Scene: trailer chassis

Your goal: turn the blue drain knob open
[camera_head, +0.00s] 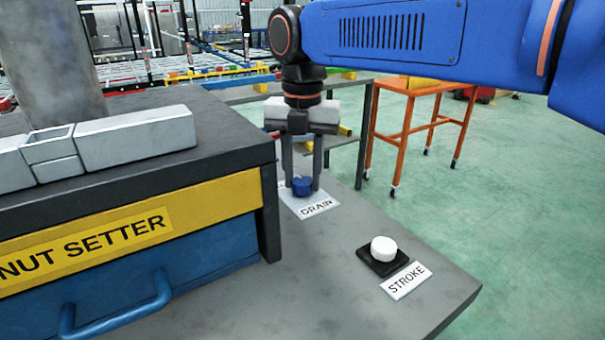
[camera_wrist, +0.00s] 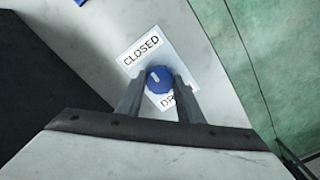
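The blue drain knob (camera_head: 302,186) sits on the grey bench top beside the toolbox, above a white DRAIN label (camera_head: 317,206). My gripper (camera_head: 303,181) points straight down, with one finger on each side of the knob. In the wrist view the knob (camera_wrist: 159,79) has a short white mark and lies between the fingertips (camera_wrist: 160,76). A CLOSED label (camera_wrist: 141,51) shows beyond it, and the DRAIN label is partly hidden by the knob and a finger. The fingers are very close to the knob's sides; I cannot tell whether they press on it.
A white STROKE knob (camera_head: 384,248) on a black base stands on the bench to the right, with its label (camera_head: 406,281). The NUT SETTER toolbox (camera_head: 140,225) rises close on the left. An orange table (camera_head: 410,125) stands behind.

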